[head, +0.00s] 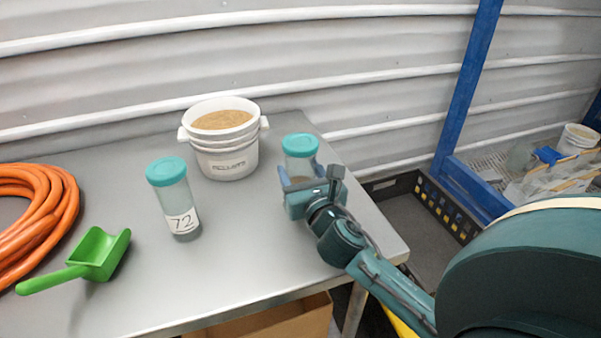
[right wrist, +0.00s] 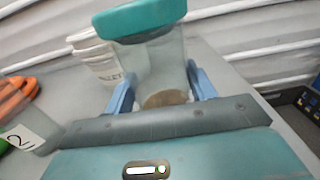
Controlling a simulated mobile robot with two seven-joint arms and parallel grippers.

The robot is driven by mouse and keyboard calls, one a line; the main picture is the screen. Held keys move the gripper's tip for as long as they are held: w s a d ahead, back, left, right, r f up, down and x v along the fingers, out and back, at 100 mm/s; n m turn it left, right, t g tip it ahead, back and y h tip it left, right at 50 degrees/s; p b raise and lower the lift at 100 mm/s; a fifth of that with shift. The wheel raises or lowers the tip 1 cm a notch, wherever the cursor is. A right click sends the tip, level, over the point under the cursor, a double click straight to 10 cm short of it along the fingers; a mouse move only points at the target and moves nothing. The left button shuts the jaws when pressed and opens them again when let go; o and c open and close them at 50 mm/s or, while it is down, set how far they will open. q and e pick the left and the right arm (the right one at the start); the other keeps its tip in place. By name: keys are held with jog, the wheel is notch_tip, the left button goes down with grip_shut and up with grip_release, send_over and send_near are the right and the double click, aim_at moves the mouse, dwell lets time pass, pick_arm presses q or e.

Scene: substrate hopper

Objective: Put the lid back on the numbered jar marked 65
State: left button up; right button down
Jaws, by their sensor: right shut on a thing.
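A clear jar (head: 299,166) with some brown material at its bottom stands near the right end of the metal table. A teal lid (head: 300,145) is on its top; I cannot tell if it is fully seated. My right gripper (head: 301,184) is shut on this jar, with blue fingers on both sides of its lower body. The right wrist view shows the jar (right wrist: 155,68) between the fingers and the lid (right wrist: 140,18) above. No number shows on it. Another jar (head: 177,205), marked 72, stands left with its own teal lid (head: 166,171). My left gripper is not in view.
A white bucket (head: 224,161) of tan grains stands behind, between the jars. A green scoop (head: 98,252) and a coiled orange hose (head: 62,210) lie at the left. The table's front middle is clear. A black crate (head: 447,215) is beyond the right edge.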

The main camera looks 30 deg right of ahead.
jog(key=shift+f, duration=0.15)
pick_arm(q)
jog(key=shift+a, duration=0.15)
pick_arm(e)
jog(key=c, duration=0.5)
grip_release()
jog(key=shift+s+r, duration=0.1)
jog(key=shift+r, duration=0.15)
jog(key=b+v, duration=0.1)
jog(key=v, duration=0.9)
jog(key=shift+s+f, duration=0.15)
jog(key=shift+s, duration=0.1)
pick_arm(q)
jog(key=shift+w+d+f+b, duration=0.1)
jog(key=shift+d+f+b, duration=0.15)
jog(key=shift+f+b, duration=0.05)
pick_arm(e)
jog(key=shift+s+a, duration=0.2)
jog(key=shift+s, duration=0.45)
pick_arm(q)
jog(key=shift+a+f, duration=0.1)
